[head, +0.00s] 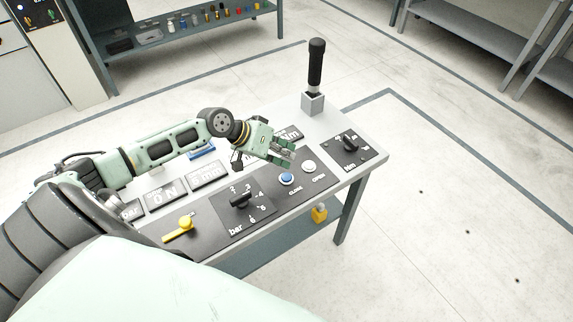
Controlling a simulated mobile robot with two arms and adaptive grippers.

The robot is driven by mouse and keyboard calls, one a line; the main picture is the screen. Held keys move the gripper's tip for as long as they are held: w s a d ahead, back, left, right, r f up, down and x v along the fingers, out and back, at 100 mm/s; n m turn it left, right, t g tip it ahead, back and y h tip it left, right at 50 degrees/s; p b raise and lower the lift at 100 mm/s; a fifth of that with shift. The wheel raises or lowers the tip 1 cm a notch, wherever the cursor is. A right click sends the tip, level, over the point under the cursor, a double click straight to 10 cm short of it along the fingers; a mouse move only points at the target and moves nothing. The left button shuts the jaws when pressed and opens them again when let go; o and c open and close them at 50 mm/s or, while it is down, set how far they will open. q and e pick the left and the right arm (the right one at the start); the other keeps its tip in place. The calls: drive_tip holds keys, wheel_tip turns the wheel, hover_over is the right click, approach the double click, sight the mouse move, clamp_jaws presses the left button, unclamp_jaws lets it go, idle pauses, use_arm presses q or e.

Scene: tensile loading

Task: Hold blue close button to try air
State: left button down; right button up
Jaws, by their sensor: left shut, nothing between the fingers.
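The blue close button (287,179) sits on a black plate on the sloped console, above the label "CLOSE". The white open button (309,166) is to its right, on the same plate. My left gripper (284,162) is shut and empty, with its fingertips just above the blue button in the picture. I cannot tell whether they touch anything. The blue button's top is in plain view. My right gripper is not in view.
The console table (372,172) also carries a bar dial (241,200), an Nm dial (349,143), a yellow lever (180,229), display panels (208,175) and an upright black-handled tool (316,65) in a grey holder. The floor on the right is clear.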

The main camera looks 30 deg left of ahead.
sight(287, 177)
use_arm(q)
wheel_tip(287, 177, down, 2)
drive_tip(key=shift+f+b, duration=0.25)
drive_tip(key=shift+b, duration=0.25)
idle(0.5)
idle(0.5)
drive_tip(key=shift+f, duration=0.4)
drive_tip(key=shift+f+b, duration=0.5)
drive_tip(key=shift+f, duration=0.05)
idle(0.6)
idle(0.7)
